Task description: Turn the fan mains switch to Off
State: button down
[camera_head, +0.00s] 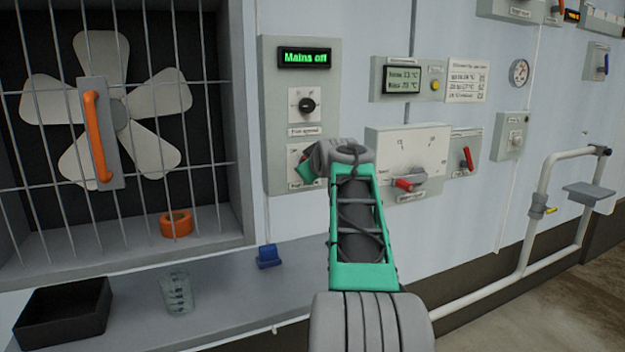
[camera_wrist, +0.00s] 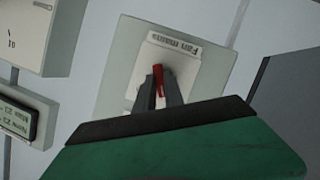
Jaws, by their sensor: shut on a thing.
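The fan mains switch (camera_head: 297,154) is on the lower part of the grey panel at the left of the wall, mostly hidden behind my wrist in the head view. In the wrist view its plate (camera_wrist: 185,65), labelled "Fan mains", appears upside down. Its red handle (camera_wrist: 158,72) stands close to upright in that picture, between the fingertips of my gripper (camera_wrist: 160,84). My gripper is shut on the handle. The display (camera_head: 306,57) on the same panel reads "Mains off" in green letters.
A black knob (camera_head: 307,105) sits just above the switch. To the right are a climate display (camera_head: 403,79), a dial plate with a red-tipped lever (camera_head: 404,184) and another red lever (camera_head: 467,158). A caged fan (camera_head: 120,112) is at left, above a shelf.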

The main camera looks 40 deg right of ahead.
jog(key=shift+a+f+n+h+b, duration=0.15)
jog(key=shift+n+h+b, duration=0.35)
jog(key=shift+n+b, duration=0.55)
jog(key=c, duration=1.4)
grip_release()
jog(key=shift+c, duration=0.2)
jog(key=v, duration=0.7)
jog(key=shift+s+a, duration=0.2)
jog(key=shift+s, duration=0.1)
